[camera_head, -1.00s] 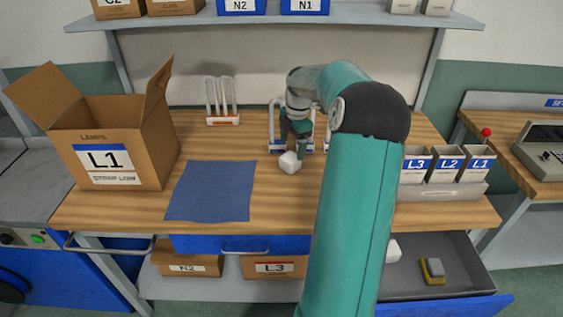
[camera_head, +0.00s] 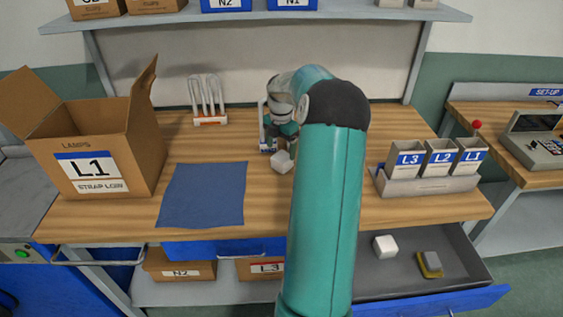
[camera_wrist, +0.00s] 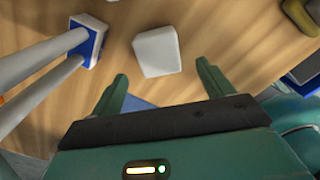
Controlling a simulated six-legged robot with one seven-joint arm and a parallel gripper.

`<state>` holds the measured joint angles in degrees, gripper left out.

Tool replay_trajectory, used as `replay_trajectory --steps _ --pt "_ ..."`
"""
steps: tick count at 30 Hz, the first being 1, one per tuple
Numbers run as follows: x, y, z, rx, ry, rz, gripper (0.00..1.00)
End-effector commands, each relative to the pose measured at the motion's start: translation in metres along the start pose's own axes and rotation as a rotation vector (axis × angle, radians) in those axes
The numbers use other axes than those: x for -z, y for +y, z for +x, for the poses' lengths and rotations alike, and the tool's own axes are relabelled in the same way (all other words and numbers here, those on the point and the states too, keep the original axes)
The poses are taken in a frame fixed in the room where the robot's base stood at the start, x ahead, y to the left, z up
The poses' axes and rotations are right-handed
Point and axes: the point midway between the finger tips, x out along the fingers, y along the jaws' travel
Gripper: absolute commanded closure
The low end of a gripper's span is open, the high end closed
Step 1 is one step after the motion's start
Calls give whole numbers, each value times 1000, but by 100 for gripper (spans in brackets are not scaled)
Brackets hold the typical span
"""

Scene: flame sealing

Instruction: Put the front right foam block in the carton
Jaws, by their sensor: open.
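A white foam block (camera_head: 282,162) lies on the wooden table, below and in front of my gripper (camera_head: 280,138). The wrist view shows the block (camera_wrist: 157,52) just beyond the fingertips of my open, empty gripper (camera_wrist: 163,72), apart from them. Another white block (camera_head: 385,246) lies in the open drawer at the front right. The open carton (camera_head: 97,150) labelled L1 stands at the table's left, flaps up; its inside floor is hidden. My arm hides part of the table, so other blocks may be out of sight.
A blue mat (camera_head: 203,195) lies between carton and arm. Grey bins (camera_head: 428,183) stand at the right. The drawer (camera_head: 450,298) juts out in front.

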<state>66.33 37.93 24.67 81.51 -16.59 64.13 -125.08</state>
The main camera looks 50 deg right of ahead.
Motion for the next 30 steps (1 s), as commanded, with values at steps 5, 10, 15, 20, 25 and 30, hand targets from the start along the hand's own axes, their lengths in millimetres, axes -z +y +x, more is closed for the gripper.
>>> replay_trajectory --steps 5,10,15,20,25,30 --pt "0 1 18 1 3 -2 20" --pt "-2 2 44 1 3 -2 20" --pt "-2 4 52 -1 -1 -3 20" --pt "-2 3 52 -1 0 -3 26" --pt "-2 3 51 -1 0 -3 59" --pt "-2 3 51 -1 0 -3 71"
